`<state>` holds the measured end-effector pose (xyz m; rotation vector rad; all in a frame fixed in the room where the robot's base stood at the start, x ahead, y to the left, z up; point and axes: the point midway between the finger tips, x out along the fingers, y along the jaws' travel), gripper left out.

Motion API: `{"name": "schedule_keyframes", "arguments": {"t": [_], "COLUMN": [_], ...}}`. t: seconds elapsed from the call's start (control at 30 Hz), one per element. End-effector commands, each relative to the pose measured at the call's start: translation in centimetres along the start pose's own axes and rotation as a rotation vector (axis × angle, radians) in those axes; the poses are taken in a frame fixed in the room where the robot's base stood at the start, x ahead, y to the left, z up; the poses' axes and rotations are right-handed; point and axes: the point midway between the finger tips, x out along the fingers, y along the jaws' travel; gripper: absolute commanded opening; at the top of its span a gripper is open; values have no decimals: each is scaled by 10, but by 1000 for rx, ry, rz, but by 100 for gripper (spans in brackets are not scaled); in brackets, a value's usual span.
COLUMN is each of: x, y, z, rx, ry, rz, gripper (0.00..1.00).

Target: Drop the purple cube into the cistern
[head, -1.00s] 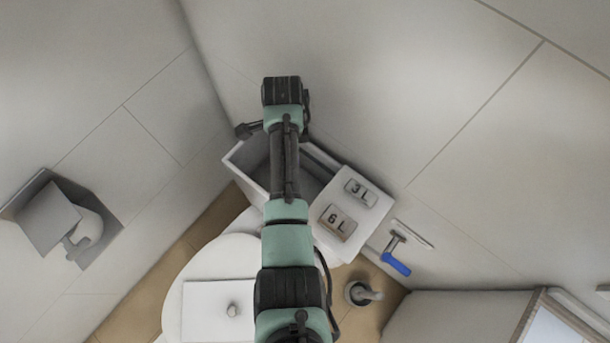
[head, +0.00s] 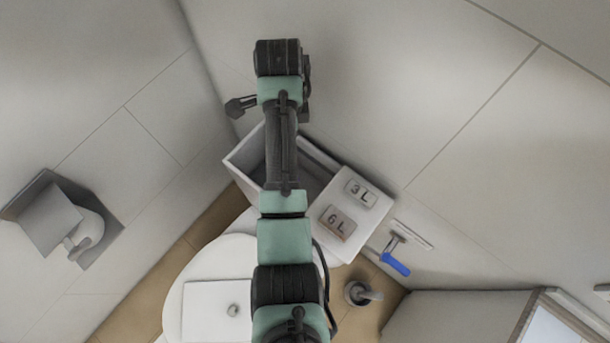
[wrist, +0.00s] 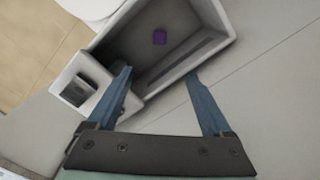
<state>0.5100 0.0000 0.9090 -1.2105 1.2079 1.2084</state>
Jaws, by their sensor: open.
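The purple cube (wrist: 159,37) lies on the floor inside the open cistern (wrist: 232,22), seen in the wrist view. My gripper (wrist: 160,78) is open and empty, its two blue fingers spread apart above the near side of the cistern. The cube is beyond the fingertips and apart from them. In the head view the cistern (head: 240,155) is partly covered by my arm, and the cube and fingers are hidden there.
The lid with the 3L and 6L buttons (head: 374,180) sits over the right part of the cistern. A blue-handled squeegee (head: 395,263) hangs to its right, with a brush holder (head: 358,293) below. A paper holder (head: 70,225) is on the left wall.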

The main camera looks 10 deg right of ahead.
Motion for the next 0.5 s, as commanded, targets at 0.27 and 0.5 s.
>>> {"name": "schedule_keyframes", "arguments": {"t": [0.27, 0.5], "x": [-42, -49], "y": [0, 0], "z": [0, 0], "rx": [-1, 0], "ry": [-1, 0], "rz": [-1, 1], "gripper": [84, 84]}}
